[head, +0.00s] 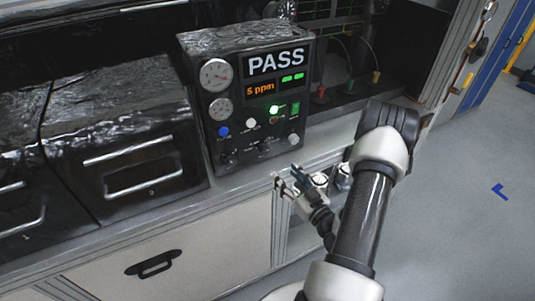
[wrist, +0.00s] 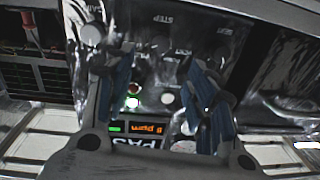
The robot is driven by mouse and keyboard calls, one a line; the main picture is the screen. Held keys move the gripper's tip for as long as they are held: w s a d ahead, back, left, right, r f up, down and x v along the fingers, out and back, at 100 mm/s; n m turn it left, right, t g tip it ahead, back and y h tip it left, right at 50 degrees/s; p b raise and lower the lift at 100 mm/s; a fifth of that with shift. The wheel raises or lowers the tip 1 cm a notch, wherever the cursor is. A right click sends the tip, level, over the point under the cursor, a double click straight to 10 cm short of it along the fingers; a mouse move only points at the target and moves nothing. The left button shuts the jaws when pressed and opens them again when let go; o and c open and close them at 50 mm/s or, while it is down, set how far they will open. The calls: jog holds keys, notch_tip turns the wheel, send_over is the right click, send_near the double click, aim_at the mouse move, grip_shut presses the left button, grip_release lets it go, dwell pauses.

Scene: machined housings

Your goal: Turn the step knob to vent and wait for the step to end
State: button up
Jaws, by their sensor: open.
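The test box (head: 247,80) stands on the bench with its front panel facing me. Its display reads PASS (head: 276,61), with an orange ppm figure below. The step knob (head: 263,147) is a small dark knob low on the panel. In the wrist view the panel is upside down, and the STEP label (wrist: 163,18) shows near the top. I cannot read where the knob points. My gripper (head: 287,174) is open and empty, in front of and below the panel, apart from the knob. Its two fingers (wrist: 160,78) frame the panel's middle in the wrist view.
Two gauges (head: 215,75) sit at the panel's left. A lit green lamp (head: 274,109), a blue button (head: 223,131) and a white one (head: 251,124) are near the knobs. Black drawer boxes (head: 130,140) stand left. Colored leads (head: 348,85) hang at right.

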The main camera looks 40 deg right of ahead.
aim_at(266, 152)
jog(key=w, duration=0.4)
jog(key=w+d, duration=0.1)
jog(key=w, duration=0.3)
jog(key=w+d, duration=0.1)
jog(key=w, duration=0.3)
jog(key=shift+c, duration=0.6)
jog(key=c, duration=1)
